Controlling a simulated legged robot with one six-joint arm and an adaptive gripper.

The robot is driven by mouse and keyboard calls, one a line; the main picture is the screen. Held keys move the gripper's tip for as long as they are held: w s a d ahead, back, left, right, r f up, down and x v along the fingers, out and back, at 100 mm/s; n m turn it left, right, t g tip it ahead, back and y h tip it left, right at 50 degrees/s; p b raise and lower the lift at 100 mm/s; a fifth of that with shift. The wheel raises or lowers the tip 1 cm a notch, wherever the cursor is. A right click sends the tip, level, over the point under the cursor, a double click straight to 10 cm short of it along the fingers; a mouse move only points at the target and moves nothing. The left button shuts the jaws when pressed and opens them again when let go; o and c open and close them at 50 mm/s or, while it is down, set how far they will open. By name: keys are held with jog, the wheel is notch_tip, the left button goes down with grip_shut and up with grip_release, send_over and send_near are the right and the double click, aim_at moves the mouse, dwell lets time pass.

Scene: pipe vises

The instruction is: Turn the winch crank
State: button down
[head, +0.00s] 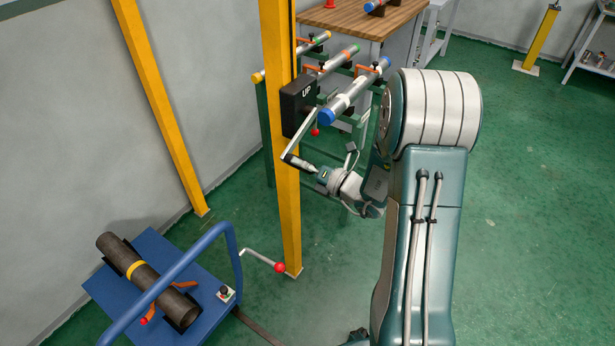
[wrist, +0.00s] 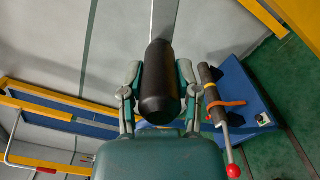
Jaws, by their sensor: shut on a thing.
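The winch is a black box (head: 297,107) marked "UP" on a yellow post (head: 281,180). Its grey crank arm (head: 303,137) slants down and left from the box to a black handle grip (head: 297,162). In the wrist view the dark handle grip (wrist: 161,85) stands between my two fingers, with the pale crank arm (wrist: 164,18) running up behind it. My gripper (head: 310,168) is shut on the handle grip, reaching it from the right in the head view. In the wrist view my gripper (wrist: 160,90) has a finger on each side of the grip.
A blue cart (head: 150,262) with a dark pipe (head: 145,275) and a curved blue handle (head: 195,255) stands at lower left. A red-knobbed lever (head: 279,267) sticks out near the post's foot. A pipe rack (head: 345,100) stands behind the post. Green floor is open at lower right.

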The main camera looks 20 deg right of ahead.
jog(key=r+m, duration=0.1)
jog(key=r, duration=0.1)
jog(key=r+m, duration=0.2)
jog(key=a+r+m, duration=0.1)
jog(key=r+m, duration=0.1)
jog(key=r, duration=0.1)
jog(key=shift+s+r, duration=0.1)
jog(key=shift+s, duration=0.1)
jog(key=r+m, duration=0.2)
jog(key=d+r+m, duration=0.1)
jog(key=r, duration=0.1)
jog(key=shift+w, duration=0.3)
jog(key=shift+w+d+r, duration=0.25)
jog(key=shift+d+r, duration=0.05)
jog(key=shift+r, duration=0.3)
jog(key=shift+w+d+r, duration=0.25)
jog(key=shift+r, duration=0.35)
jog(key=shift+c, duration=1.6)
grip_release()
